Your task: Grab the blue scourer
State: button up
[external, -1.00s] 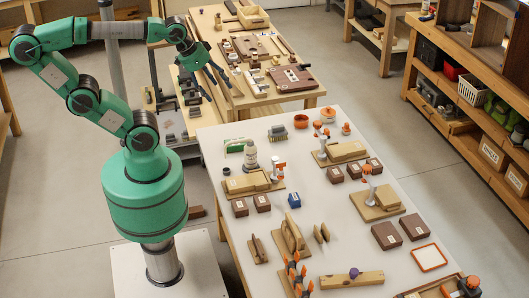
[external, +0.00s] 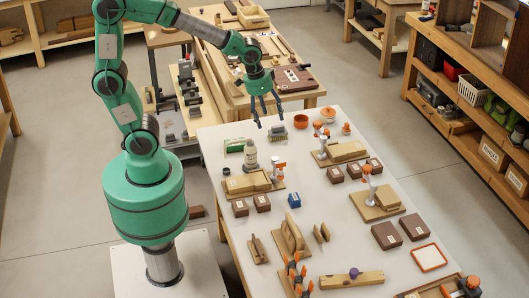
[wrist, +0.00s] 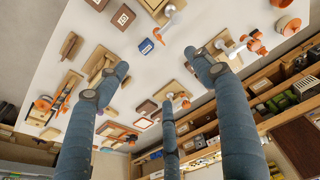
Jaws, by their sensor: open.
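A small blue block (external: 294,200), the bluest thing here and seemingly the blue scourer, sits on the white table (external: 330,235) near two dark brown boxes. It also shows in the wrist view (wrist: 146,46), above the gap between my fingers. My gripper (external: 268,119) has three fingers, spread open and empty, pointing down over the table's far left part. It is well apart from the blue block and near a grey-blue brush-like item (external: 277,131). In the wrist view my fingers (wrist: 163,78) reach up toward the table.
Wooden boards with orange clamps (external: 342,152) and brown boxes (external: 386,235) surround the blue block. Wooden handled pieces (external: 292,237) stand nearer the camera.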

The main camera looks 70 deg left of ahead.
jog(key=w+d+f+g, duration=0.1)
jog(key=w+d+f, duration=0.15)
jog(key=f, duration=0.25)
jog(key=w+d+f, duration=0.2)
jog(key=w+f, duration=0.1)
jog(key=f, duration=0.2)
jog(key=g+b, duration=0.2)
send_over(295, 196)
notch_tip(295, 196, down, 13)
jog(key=shift+a+f, duration=0.2)
jog(key=shift+f+b, duration=0.6)
jog(key=shift+f, duration=3.65)
jog(key=shift+d+f+b, duration=0.2)
jog(key=shift+f+b, duration=0.7)
jog(key=shift+f, duration=1.75)
